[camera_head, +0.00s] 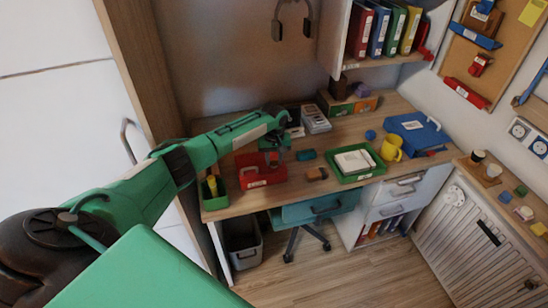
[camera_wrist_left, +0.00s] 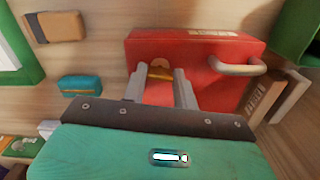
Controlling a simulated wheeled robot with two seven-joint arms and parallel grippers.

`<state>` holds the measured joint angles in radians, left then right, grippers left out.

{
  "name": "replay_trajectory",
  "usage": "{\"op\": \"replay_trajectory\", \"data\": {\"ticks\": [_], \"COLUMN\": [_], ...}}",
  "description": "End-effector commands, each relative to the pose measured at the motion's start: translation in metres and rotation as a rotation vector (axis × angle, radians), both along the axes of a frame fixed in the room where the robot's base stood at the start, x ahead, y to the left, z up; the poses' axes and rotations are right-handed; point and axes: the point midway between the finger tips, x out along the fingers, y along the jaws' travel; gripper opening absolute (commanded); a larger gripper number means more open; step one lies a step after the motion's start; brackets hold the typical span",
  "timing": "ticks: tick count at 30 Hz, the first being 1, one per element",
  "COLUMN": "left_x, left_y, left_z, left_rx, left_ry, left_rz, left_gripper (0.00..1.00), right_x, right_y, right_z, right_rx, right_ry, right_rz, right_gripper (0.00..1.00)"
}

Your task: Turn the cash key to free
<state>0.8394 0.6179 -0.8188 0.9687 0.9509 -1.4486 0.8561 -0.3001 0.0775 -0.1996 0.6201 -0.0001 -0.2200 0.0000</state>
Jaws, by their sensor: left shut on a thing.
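The red cash box (camera_head: 259,176) lies on the left part of the wooden desk. In the left wrist view the red box (camera_wrist_left: 218,62) fills the upper middle, with a pale handle (camera_wrist_left: 238,66) on its right. A small brass-coloured key (camera_wrist_left: 160,73) shows at the box between my fingertips. My left gripper (camera_head: 275,156) reaches down to the box from the left and is shut on the key. The turn position of the key cannot be read clearly, as the fingers hide its sides. My right gripper is not in view.
A green tray (camera_head: 377,171) with white items, a yellow mug (camera_head: 391,148) and a blue case (camera_head: 418,132) stand to the right. A small green bin (camera_head: 214,196) stands left of the box. A brown-and-grey block (camera_head: 316,174) and a teal block (camera_head: 306,155) lie close by.

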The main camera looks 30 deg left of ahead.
Motion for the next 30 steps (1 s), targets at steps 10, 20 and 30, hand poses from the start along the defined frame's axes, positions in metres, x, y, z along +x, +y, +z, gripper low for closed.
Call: {"op": "replay_trajectory", "data": {"ticks": [10, 20, 30], "left_x": [0.000, 0.000, 0.000], "left_y": [-0.001, 0.000, 0.000], "left_z": [0.001, 0.001, 0.000], "left_rx": [-0.001, -0.001, 0.000], "left_ry": [0.001, 0.001, 0.000], "left_rz": [-0.315, -0.629, -0.951], "left_gripper": [0.06, 0.06, 0.06], "right_x": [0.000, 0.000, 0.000], "right_y": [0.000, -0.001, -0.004], "right_z": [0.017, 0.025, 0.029], "right_rx": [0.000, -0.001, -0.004], "right_ry": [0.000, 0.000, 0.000], "right_rz": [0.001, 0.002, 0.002], "right_gripper": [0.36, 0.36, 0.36]}}
